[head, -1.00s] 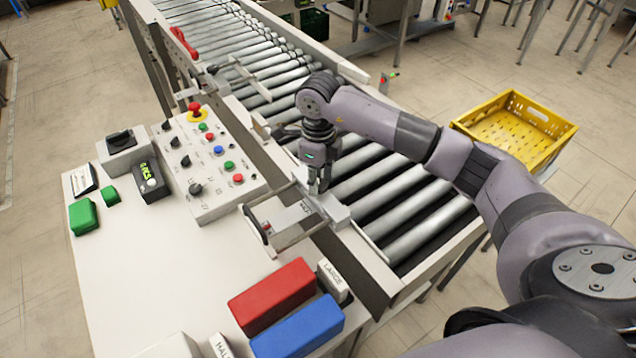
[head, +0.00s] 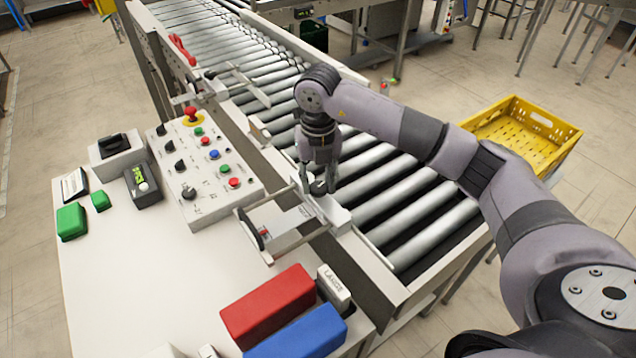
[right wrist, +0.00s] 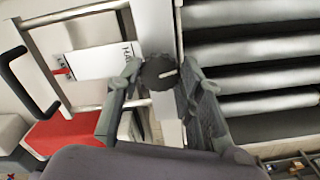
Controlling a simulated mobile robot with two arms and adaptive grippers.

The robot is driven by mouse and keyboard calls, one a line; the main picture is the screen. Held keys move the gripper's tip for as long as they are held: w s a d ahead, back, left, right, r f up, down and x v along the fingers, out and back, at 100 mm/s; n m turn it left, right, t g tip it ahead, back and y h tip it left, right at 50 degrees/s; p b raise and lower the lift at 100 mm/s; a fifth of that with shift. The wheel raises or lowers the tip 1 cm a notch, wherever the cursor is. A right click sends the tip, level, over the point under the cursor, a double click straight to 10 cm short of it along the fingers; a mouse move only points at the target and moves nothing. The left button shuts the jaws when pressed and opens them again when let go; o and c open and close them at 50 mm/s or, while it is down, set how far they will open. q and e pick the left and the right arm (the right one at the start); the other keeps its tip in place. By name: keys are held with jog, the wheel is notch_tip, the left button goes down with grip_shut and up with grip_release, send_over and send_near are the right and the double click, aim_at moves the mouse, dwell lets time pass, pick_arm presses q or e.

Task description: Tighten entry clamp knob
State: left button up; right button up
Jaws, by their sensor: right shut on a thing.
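The entry clamp knob (right wrist: 158,73) is a dark round knob with a pale pointer line. In the right wrist view it sits between the two fingertips of my right gripper (right wrist: 160,80), which is shut on it. In the head view my right gripper (head: 318,186) points down at the clamp beside the rollers, and the knob is mostly hidden by the fingers. The entry clamp (head: 277,226) has a white plate, metal rods and a dark handle, and a red pointer (right wrist: 63,72) lies by its printed scale. My left gripper is not in view.
A control panel (head: 215,193) with buttons and a red emergency stop stands left of the clamp. Red (head: 268,306) and blue (head: 300,335) blocks lie in front. The roller conveyor (head: 425,222) is empty around the arm. A yellow crate (head: 520,128) stands at the right.

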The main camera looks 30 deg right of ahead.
aim_at(318, 185)
jog(key=shift+m, duration=1.2)
jog(key=shift+b, duration=0.3)
jog(key=o, duration=1.2)
jog(key=shift+c, duration=0.2)
jog(key=shift+r, duration=0.3)
notch_tip(318, 185, up, 11)
jog(key=shift+r, duration=0.2)
